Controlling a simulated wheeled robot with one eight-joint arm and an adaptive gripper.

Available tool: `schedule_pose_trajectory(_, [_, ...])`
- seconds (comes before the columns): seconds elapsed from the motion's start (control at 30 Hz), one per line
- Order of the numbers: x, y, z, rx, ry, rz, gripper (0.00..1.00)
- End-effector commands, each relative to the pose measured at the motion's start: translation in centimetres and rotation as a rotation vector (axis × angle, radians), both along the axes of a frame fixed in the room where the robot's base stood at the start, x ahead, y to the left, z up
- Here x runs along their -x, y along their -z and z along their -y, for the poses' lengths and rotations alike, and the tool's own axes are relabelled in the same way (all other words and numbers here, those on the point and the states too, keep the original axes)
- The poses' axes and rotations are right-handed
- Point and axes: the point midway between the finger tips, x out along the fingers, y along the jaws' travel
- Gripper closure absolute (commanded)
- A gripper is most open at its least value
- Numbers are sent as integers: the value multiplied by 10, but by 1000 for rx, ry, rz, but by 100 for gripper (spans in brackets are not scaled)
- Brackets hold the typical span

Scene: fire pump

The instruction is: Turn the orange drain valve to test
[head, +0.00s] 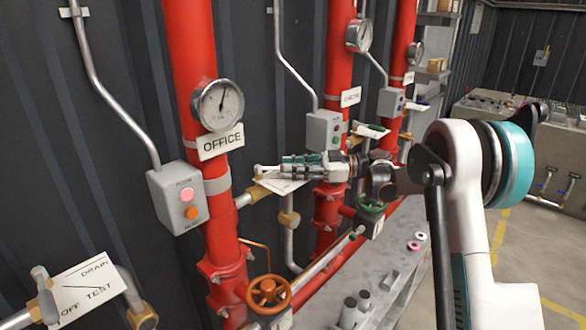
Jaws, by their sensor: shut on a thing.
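My gripper (287,167) reaches left from my arm to the drain valve on the OFFICE riser. Its fingers are closed on the pale valve handle (264,172), and they hide part of it. The valve's brass-orange body (259,191) sits on a short pipe from the red riser. A white label plate (284,185) lies behind and below the fingers, its text mostly covered.
The red OFFICE riser (225,256) carries a gauge (218,105) and stands close left of the gripper. An orange handwheel (268,291) is below. A grey button box (178,198) is at left. More red risers stand behind. Open floor is at right.

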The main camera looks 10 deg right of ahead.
Motion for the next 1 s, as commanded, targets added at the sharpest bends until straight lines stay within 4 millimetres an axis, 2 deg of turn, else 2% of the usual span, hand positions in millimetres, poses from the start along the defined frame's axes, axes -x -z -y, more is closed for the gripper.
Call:
schedule_pose_trajectory(0.07, [-1, -3, 0, -5, 4, 1, 100])
schedule_pose_trajectory(0.1, [-1, -3, 0, -5, 4, 1, 80])
schedule_pose_trajectory(0.2, [-1, -3, 0, -5, 4, 1, 62])
schedule_pose_trajectory(0.53, [0, -1, 1, -3, 3, 0, 62])
schedule_pose_trajectory(0.67, [0, -1, 8, -2, 4, 0, 62])
schedule_pose_trajectory(0.77, [0, -1, 21, -2, 5, 0, 62])
schedule_pose_trajectory(1.0, [3, -1, 70, -2, 6, 0, 62])
